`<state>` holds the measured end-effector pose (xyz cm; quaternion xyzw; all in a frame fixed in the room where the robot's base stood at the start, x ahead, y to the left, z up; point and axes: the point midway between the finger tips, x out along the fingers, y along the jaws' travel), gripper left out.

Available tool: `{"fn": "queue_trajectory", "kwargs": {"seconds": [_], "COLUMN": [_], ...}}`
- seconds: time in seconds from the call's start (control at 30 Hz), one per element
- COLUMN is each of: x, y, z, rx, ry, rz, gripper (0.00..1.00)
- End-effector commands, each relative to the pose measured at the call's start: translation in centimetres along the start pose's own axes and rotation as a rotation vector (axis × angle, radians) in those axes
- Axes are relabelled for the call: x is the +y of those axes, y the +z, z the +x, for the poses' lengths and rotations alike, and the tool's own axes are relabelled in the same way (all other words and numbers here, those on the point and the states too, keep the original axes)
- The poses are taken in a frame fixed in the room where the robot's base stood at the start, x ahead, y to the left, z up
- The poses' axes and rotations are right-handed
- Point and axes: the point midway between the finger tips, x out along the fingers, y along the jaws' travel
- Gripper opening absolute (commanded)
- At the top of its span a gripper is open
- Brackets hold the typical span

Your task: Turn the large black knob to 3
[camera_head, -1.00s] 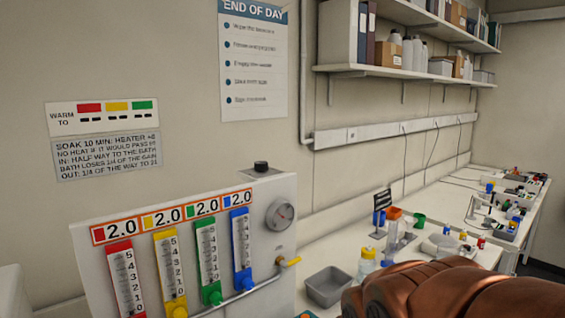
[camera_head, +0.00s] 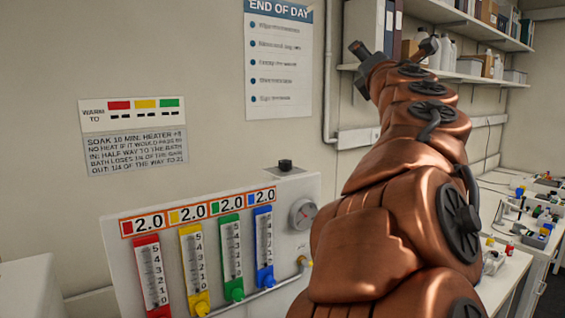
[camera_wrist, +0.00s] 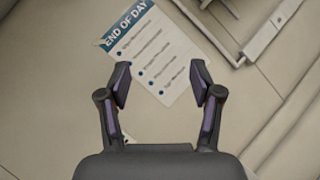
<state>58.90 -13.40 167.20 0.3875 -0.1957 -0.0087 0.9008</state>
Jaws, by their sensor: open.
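A small black knob-like piece (camera_head: 285,165) stands on a pale bracket at the top right of the flow-meter panel (camera_head: 130,270) in the head view. Its markings are too small to read, and I cannot tell whether it is the large black knob. No knob shows in the wrist view. My gripper (camera_head: 392,46) is raised to the upper right of the panel, well apart from the black piece. In the wrist view my gripper (camera_wrist: 160,78) is open and empty, with its fingers spread before the wall poster.
The panel has red, yellow, green and blue meters under 2.0 labels, and a round gauge (camera_head: 302,213). An END OF DAY poster (camera_head: 278,60) and a warming sign (camera_head: 135,150) hang on the wall. A shelf (camera_head: 480,78) and cluttered bench (camera_head: 500,285) are at right.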

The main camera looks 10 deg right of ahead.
Motion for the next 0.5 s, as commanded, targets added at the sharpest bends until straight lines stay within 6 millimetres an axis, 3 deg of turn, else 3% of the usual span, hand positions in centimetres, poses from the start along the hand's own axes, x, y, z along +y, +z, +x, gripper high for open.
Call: {"fn": "queue_trajectory", "kwargs": {"seconds": [0.17,0.3,0.5], "x": [0.5,-2.4,-7.1], "y": [-8.6,-15.6,-21.8], "z": [2.4,2.1,0.0], "rx": [0.302,0.556,0.831], "ry": [0.11,0.169,0.225], "rz": [-0.366,-0.585,-0.75], "gripper": [0.65,0.65,0.65]}}
